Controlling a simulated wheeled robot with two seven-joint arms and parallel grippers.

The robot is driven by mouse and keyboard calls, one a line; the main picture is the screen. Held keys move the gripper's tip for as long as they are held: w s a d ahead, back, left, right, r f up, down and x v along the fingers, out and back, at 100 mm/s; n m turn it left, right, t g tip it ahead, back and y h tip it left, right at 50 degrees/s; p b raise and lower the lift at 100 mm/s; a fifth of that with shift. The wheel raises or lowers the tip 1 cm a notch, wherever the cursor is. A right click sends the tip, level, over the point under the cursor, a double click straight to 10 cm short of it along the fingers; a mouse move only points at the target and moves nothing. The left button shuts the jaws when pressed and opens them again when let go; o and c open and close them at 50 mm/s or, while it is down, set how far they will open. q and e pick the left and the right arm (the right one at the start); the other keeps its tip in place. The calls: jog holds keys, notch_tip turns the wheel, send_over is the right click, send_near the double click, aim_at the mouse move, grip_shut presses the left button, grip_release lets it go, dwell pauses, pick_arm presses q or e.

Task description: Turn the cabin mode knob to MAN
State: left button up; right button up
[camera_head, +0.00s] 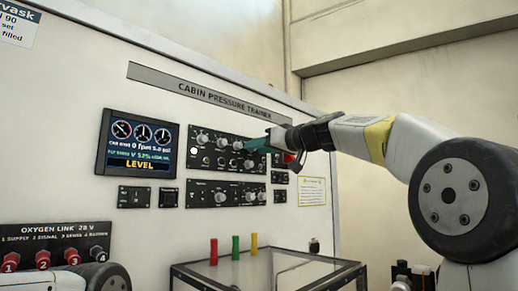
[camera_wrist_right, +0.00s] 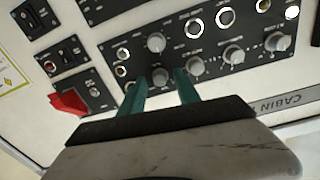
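The upper control panel (camera_head: 215,151) of the cabin pressure trainer carries a row of grey knobs. My right gripper (camera_head: 262,142) reaches in from the right to the right end of that row. In the right wrist view my green gripper fingers (camera_wrist_right: 160,85) stand apart on either side of the end knob (camera_wrist_right: 160,75), with small gaps seen beside it. I cannot tell whether either finger touches it. The knob labels are too small to read, so I cannot tell which is the mode knob or its setting. My left gripper is not in view.
A red switch guard (camera_wrist_right: 68,102) sits close beside the gripper. A neighbouring knob (camera_wrist_right: 195,65) is near one finger. A lit display (camera_head: 140,145) reads LEVEL. Below stand a clear-topped box (camera_head: 275,275), coloured pegs (camera_head: 235,247) and an oxygen link panel (camera_head: 50,236).

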grip_shut()
jog(key=shift+m, duration=0.4)
jog(key=m, duration=1.8)
jog(key=shift+g, duration=0.4)
jog(key=shift+m, duration=0.5)
